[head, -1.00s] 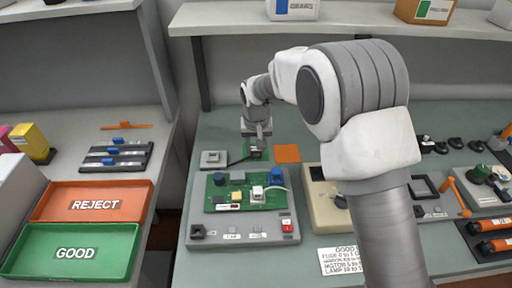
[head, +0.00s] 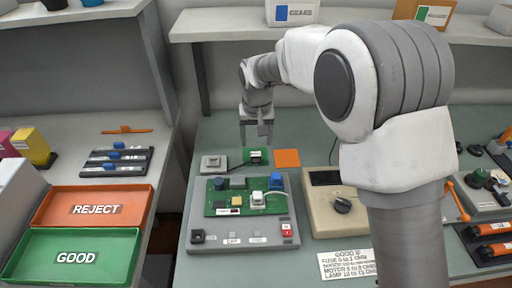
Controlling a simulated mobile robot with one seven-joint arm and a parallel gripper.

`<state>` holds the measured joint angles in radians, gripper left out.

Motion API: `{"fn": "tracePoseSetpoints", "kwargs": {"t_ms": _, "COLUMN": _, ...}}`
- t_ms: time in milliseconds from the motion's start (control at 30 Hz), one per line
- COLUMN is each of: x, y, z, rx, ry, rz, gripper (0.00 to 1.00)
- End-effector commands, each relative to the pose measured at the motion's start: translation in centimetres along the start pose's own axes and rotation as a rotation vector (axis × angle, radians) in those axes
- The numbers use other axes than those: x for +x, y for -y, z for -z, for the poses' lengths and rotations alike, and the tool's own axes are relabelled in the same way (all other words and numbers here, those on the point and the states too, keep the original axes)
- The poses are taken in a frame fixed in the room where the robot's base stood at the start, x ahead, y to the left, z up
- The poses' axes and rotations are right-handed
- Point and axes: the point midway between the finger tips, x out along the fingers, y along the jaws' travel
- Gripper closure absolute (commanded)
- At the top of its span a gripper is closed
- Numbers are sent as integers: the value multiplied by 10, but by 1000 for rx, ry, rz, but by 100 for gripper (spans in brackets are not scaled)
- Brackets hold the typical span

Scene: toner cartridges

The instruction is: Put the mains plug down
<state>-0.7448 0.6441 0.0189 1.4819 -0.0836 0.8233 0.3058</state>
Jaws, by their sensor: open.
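My gripper (head: 256,136) hangs in the head view above the back of the bench, fingers pointing down, apart and with nothing seen between them. Below it a green pad (head: 262,158) lies on the bench. A black cable (head: 236,166) runs to the left side of this pad, where its dark end lies; I take this end for the mains plug (head: 250,158), but it is too small to make out clearly. A small grey socket box (head: 213,164) stands left of the pad, apart from the cable's end.
An orange pad (head: 287,158) lies right of the green one. In front are a grey test fixture (head: 225,244) with a green circuit board and a beige meter (head: 322,215) with a knob. Reject (head: 140,217) and good (head: 128,262) trays are at left. A shelf (head: 225,26) overhangs the back.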

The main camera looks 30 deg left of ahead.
Motion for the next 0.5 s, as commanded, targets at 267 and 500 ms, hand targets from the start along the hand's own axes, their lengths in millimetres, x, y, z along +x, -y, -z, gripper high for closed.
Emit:
{"fn": "tracePoseSetpoints", "kwargs": {"t_ms": 267, "x": -44, "y": 0, "z": 0, "rx": 0, "ry": -1, "rz": 0, "gripper": 29}}
{"fn": "tracePoseSetpoints", "kwargs": {"t_ms": 500, "x": -50, "y": 0, "z": 0, "rx": 0, "ry": 1, "rz": 0, "gripper": 29}}
